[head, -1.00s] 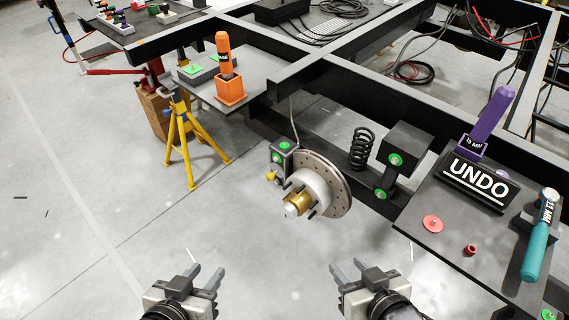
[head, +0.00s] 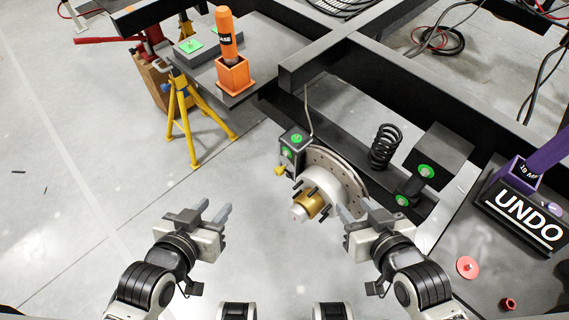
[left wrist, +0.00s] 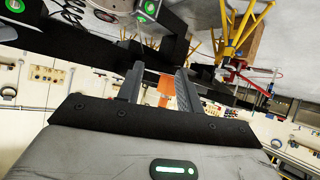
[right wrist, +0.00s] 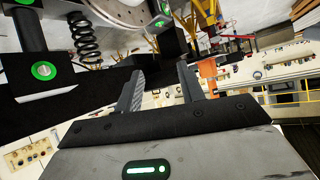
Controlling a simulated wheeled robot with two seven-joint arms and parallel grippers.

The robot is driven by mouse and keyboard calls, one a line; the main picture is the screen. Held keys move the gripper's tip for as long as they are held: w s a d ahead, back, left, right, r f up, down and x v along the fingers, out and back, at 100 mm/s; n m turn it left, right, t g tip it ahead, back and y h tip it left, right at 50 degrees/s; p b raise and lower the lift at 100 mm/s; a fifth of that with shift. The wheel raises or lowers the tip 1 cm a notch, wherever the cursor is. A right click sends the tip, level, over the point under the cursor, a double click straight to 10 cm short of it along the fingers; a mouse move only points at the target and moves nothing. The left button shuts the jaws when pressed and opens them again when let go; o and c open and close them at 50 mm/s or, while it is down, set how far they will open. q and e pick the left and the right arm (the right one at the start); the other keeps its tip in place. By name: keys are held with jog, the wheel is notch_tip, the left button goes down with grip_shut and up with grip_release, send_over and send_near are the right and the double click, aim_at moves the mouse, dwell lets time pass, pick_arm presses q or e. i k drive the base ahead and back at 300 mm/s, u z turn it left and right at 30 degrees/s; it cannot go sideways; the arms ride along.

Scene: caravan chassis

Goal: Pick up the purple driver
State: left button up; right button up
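The purple driver (head: 547,152) stands tilted in a purple holder (head: 517,175) at the right edge of the head view, behind the black UNDO sign (head: 528,214). Its upper end is cut off by the picture's edge. My left gripper (head: 215,212) is open and empty over the floor, left of the brake disc; its fingers also show in the left wrist view (left wrist: 158,88). My right gripper (head: 355,212) is open and empty just in front of the brake disc, well left of the purple driver; its fingers also show in the right wrist view (right wrist: 165,85).
A brake disc with a gold hub (head: 310,204) stands between and beyond my grippers. A coil spring (head: 386,147) and black chassis beams lie behind it. An orange driver (head: 226,35) stands in an orange holder (head: 233,75). A red disc (head: 467,267) lies on the right plate.

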aim_at(557, 148)
jog(key=k, duration=1.25)
